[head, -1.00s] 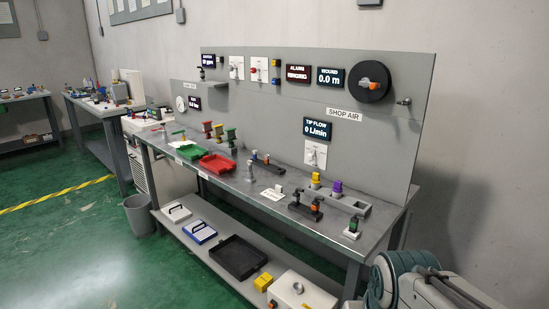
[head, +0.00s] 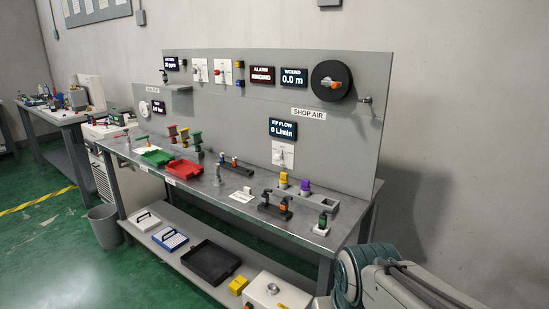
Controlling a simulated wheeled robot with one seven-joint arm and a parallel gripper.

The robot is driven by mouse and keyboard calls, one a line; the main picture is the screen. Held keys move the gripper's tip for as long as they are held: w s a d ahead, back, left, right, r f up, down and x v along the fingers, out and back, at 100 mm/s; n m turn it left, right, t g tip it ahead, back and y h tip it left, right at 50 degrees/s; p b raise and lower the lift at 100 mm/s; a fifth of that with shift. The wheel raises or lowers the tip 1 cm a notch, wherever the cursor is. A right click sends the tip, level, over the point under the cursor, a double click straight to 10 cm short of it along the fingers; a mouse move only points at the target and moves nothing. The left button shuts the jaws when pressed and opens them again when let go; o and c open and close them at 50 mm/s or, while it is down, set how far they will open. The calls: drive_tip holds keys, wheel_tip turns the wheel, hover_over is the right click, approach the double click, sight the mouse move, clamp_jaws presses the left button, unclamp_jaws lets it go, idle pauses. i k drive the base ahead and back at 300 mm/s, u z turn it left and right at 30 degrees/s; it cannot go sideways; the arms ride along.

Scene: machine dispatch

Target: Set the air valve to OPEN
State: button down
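A grey panel (head: 225,110) stands along the back of the workbench. A "SHOP AIR" label (head: 309,113) is on its right part. Right of the label, near the panel's edge, a small metal fitting (head: 366,100) sticks out. Below the label, a "TIP FLOW" display (head: 283,129) reads 0 L/min. Under it is a white plate (head: 283,155) with a small lever or switch. I cannot tell which of these is the air valve, nor read any OPEN mark. My gripper is out of view; only part of my arm shows at the bottom right.
The workbench top (head: 200,190) holds a green tray (head: 156,158), a red tray (head: 185,168) and several small fixtures. A black reel (head: 332,81) with an orange handle is on the panel. A grey bin (head: 105,226) stands left.

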sight(277, 157)
drive_tip(key=k, duration=0.4)
drive_tip(key=u, duration=0.9)
drive_tip(key=i, duration=0.65)
drive_tip(key=z, duration=0.85)
drive_tip(key=i, duration=0.95)
drive_tip(key=z, duration=0.2)
